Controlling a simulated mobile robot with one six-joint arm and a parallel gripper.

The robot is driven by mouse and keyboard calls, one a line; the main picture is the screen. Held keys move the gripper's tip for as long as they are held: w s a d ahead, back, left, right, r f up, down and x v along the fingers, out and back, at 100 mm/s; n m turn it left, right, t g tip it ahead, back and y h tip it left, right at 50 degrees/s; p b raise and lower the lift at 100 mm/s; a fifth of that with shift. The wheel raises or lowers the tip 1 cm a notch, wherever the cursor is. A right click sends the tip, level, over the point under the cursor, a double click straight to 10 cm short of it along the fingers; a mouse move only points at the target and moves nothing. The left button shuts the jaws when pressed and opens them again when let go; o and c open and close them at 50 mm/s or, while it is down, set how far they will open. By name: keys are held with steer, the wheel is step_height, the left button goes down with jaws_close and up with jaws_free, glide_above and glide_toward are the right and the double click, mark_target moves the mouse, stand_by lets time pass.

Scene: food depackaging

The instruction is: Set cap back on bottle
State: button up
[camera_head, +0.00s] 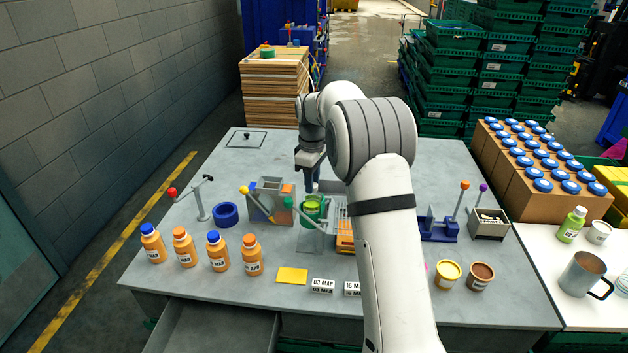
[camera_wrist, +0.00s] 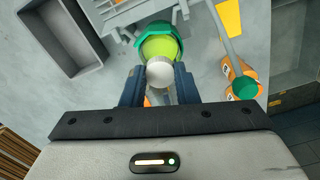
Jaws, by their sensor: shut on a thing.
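My gripper (camera_head: 312,188) points down above a green clamp (camera_head: 301,208) on the grey table. In the wrist view its dark fingers (camera_wrist: 159,84) are shut on a small round whitish cap (camera_wrist: 159,72). A light green rounded bottle (camera_head: 313,204) stands in the clamp; it also shows in the wrist view (camera_wrist: 160,46), inside the green ring (camera_wrist: 141,38). The cap overlaps the near edge of the bottle in the wrist view. I cannot tell whether they touch. In the head view the cap is not distinguishable.
Orange bottles (camera_head: 184,247) stand at the front left. A grey bin with coloured pieces (camera_head: 270,192) and a blue ring (camera_head: 226,214) lie left of the clamp. Levers with coloured knobs (camera_head: 244,189) stick up nearby. A yellow card (camera_head: 292,276) lies in front. The table's back left is mostly clear.

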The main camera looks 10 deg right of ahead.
steer(key=shift+f, duration=0.1)
stand_by(0.3)
steer(key=o, duration=1.5)
steer(key=shift+c, duration=0.2)
steer(key=shift+w, duration=0.1)
steer(key=shift+r+p, duration=2.45)
steer(key=shift+r, duration=1.05)
